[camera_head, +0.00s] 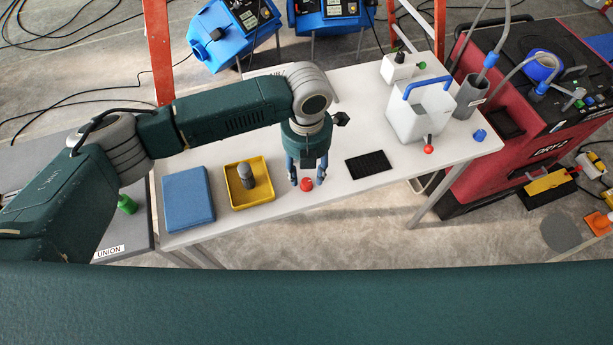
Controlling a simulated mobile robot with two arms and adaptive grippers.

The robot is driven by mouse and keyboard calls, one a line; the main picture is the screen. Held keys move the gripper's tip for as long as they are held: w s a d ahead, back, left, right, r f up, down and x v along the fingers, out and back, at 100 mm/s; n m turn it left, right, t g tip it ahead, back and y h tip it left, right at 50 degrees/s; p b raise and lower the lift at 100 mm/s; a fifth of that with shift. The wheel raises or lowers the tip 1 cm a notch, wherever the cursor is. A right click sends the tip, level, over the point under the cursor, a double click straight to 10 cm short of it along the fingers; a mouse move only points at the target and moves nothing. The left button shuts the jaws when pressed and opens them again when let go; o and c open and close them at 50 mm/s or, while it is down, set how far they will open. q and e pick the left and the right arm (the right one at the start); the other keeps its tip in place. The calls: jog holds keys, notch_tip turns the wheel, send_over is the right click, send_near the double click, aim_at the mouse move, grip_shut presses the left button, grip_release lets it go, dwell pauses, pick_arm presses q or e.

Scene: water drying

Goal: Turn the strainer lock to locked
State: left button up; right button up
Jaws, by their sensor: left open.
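My left gripper (306,182) points down over the front edge of the white table. Its two blue fingers are apart. A small red knob (306,185) sits at the table's front edge, between or just under the fingertips; I cannot tell whether they touch it. No part is clearly marked as the strainer lock. Another red-tipped lever (428,148) stands at the front of a white container with a blue handle (420,105). My right gripper is not in view.
On the white table (232,225) are a blue pad (188,198), a yellow tray (262,197) holding a grey cylinder (245,174), and a black mat (369,165). A grey cup (470,98) with a hose stands near a red machine (500,155) at right.

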aim_at(307, 182)
pick_arm(q)
notch_tip(307, 182, up, 8)
jog(key=shift+f, duration=0.1)
dwell(0.6)
